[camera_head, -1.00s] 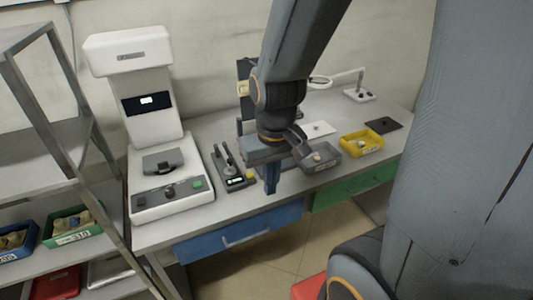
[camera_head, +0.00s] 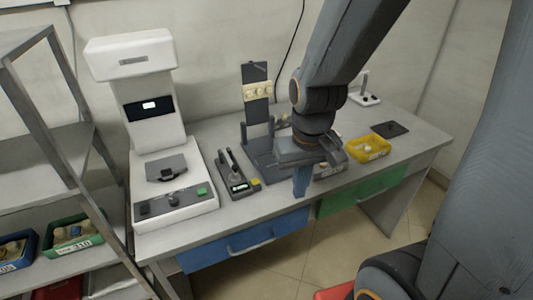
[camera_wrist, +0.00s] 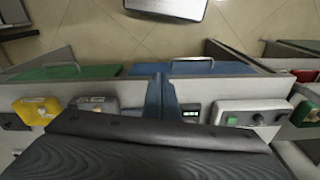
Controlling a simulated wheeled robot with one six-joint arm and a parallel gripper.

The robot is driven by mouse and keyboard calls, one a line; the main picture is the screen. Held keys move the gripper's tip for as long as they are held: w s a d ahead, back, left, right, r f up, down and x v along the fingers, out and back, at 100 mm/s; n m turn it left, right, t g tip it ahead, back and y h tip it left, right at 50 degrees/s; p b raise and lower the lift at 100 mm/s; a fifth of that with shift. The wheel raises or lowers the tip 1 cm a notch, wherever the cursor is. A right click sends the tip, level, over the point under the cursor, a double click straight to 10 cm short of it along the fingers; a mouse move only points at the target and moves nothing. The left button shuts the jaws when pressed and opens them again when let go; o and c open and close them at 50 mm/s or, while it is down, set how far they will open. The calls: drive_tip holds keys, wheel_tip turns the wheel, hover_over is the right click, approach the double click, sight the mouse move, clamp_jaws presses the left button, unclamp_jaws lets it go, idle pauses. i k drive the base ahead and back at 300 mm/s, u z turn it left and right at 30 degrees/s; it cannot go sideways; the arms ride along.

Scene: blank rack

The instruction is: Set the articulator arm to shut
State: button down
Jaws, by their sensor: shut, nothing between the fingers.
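The articulator (camera_head: 257,148) stands on the bench in the head view, left of my gripper. It is a dark frame with its arm (camera_head: 257,83) raised upright, and a cream dental cast (camera_head: 257,91) is fixed on that arm. My gripper's blue fingers (camera_head: 301,182) are together and empty, pointing down near the bench's front edge. They are to the right of the articulator and apart from its raised arm. In the wrist view the shut fingers (camera_wrist: 160,95) show in the middle. I cannot make out the articulator there.
A white machine (camera_head: 155,130) stands on the left of the bench, with a small black device (camera_head: 238,177) beside it. A yellow bin (camera_head: 368,149) and a dark mat (camera_head: 390,129) are at right. Blue (camera_head: 245,238) and green (camera_head: 362,193) drawers are below. Metal shelving (camera_head: 75,150) stands far left.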

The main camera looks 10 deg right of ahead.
sight(257, 89)
drive_tip(key=z, duration=1.5)
drive_tip(key=i, duration=0.55)
drive_tip(key=u, duration=1.7)
